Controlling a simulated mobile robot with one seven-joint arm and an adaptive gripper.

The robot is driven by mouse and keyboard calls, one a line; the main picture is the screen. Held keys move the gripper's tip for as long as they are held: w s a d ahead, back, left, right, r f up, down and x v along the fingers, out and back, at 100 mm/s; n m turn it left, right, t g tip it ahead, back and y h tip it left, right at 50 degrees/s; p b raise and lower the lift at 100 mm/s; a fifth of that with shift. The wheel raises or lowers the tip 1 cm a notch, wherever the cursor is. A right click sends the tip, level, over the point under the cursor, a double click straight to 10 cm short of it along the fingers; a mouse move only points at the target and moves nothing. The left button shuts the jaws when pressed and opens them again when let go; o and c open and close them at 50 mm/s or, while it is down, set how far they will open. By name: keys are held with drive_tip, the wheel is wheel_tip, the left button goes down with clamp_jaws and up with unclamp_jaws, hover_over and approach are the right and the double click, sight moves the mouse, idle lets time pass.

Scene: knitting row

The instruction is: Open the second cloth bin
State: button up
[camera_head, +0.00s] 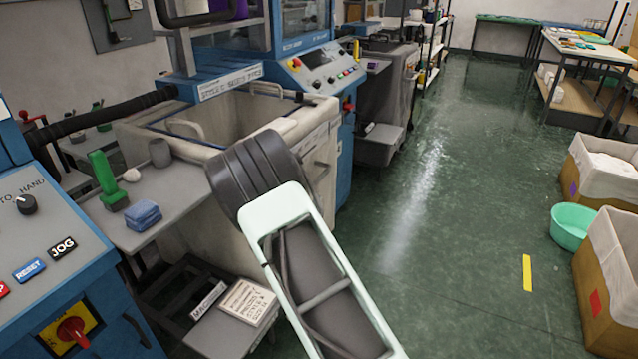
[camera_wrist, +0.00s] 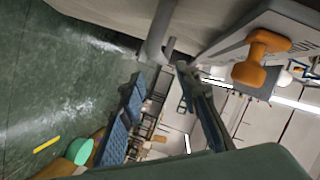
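A beige cloth bin (camera_head: 233,113) stands below the near blue machine, its top open and light bar handles at its rim. A pale front panel with a small handle (camera_head: 322,163) faces the aisle. A darker grey bin-like unit (camera_head: 385,95) stands farther along the row; I cannot tell which is the second cloth bin. My arm crosses in front of the beige bin and hides part of its front; my gripper is not visible there. In the wrist view, dark finger parts of my gripper (camera_wrist: 190,82) show near a grey curved bar (camera_wrist: 159,32). Their opening and any contact are unclear.
A control panel (camera_head: 55,240) stands nearer. The green floor is clear centre right; a teal basin (camera_head: 572,226) and boxes (camera_head: 607,290) line the right.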

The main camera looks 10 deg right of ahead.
sight(316, 184)
drive_tip(key=b+x, duration=0.1)
drive_tip(key=x, duration=0.9)
drive_tip(key=shift+w, duration=0.1)
clamp_jaws()
